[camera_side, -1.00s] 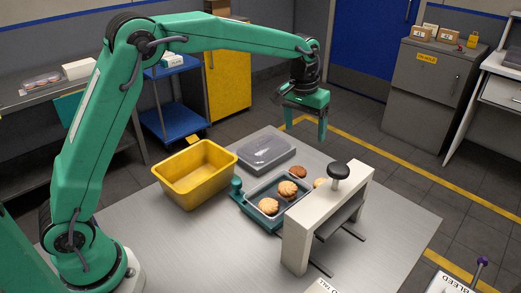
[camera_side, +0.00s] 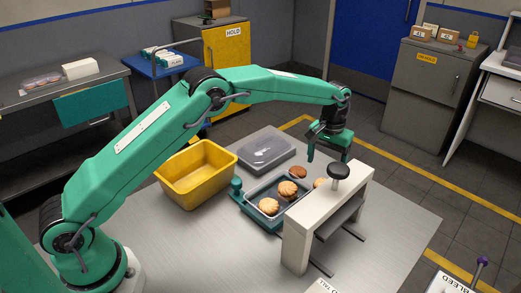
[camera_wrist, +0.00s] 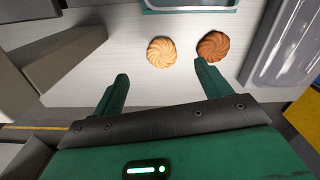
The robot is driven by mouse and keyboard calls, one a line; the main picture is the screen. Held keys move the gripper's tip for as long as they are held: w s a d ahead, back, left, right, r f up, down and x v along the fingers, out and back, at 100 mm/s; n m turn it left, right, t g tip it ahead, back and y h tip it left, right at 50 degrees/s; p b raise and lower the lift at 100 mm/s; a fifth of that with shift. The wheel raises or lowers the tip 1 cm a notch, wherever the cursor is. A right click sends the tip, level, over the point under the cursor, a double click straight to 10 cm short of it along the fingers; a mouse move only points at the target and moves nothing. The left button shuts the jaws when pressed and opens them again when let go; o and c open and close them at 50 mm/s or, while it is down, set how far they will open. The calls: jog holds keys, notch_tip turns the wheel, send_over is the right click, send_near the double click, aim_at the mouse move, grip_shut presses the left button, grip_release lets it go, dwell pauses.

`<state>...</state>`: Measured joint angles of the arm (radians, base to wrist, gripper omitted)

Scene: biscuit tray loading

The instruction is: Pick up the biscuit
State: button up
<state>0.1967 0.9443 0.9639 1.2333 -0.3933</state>
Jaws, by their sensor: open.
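Two biscuits lie loose on the steel table. A pale swirled one (camera_wrist: 161,52) is partly hidden behind the white frame in the side view (camera_side: 319,183). A darker brown one (camera_wrist: 214,46) lies beside it, also in the side view (camera_side: 298,172). More pale biscuits (camera_side: 268,206) sit in a small tray (camera_side: 249,211). My gripper (camera_side: 328,158) is open and empty, above the table's far edge. In the wrist view my gripper (camera_wrist: 162,72) has the pale biscuit ahead between its fingers' lines, and the brown one just beyond the right fingertip.
A white frame with a black knob (camera_side: 300,230) stands close to the loose biscuits and the tray. A grey lidded container (camera_side: 266,151) lies beyond the tray. A yellow bin (camera_side: 195,185) stands at left.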

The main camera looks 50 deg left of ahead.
aim_at(323, 179)
jog(key=shift+f, duration=1.15)
jog(key=shift+f, duration=0.1)
jog(key=shift+a+f, duration=0.1)
jog(key=shift+f, duration=2.4)
jog(key=c, duration=0.8)
